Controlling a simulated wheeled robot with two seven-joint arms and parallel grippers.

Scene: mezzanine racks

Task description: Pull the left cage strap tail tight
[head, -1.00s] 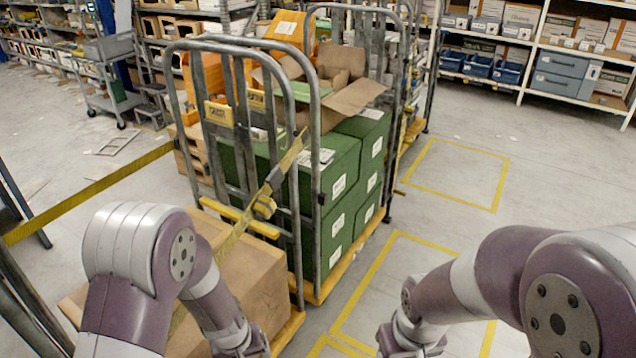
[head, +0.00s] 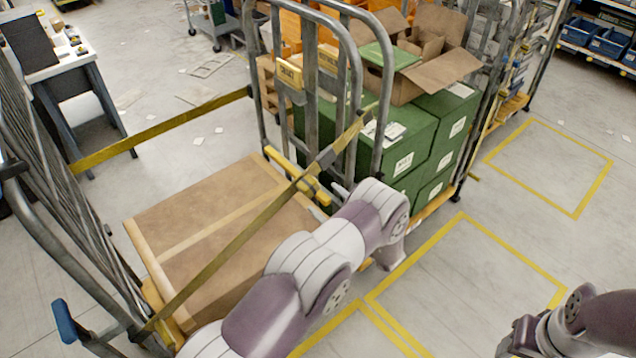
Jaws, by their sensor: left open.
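The left cage (head: 62,222) holds a large brown carton (head: 212,222). A yellow-olive strap (head: 235,243) runs diagonally over the carton, from the cage's lower front corner up to its right frame. A dark buckle (head: 325,158) sits on the strap near that frame. I cannot make out a separate loose tail. My left arm reaches across the carton's right side. My left gripper (head: 341,190) is open, close below the buckle, and mostly hidden by my own arm. I cannot tell whether it touches the strap. My right arm is at the lower right; its gripper is out of view.
A second strap (head: 165,128) crosses the cage's back. A second cage (head: 378,68) with green boxes (head: 408,142) and an open carton (head: 440,62) stands to the right. A desk (head: 70,65) is at the upper left. The yellow-marked floor (head: 470,275) on the right is clear.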

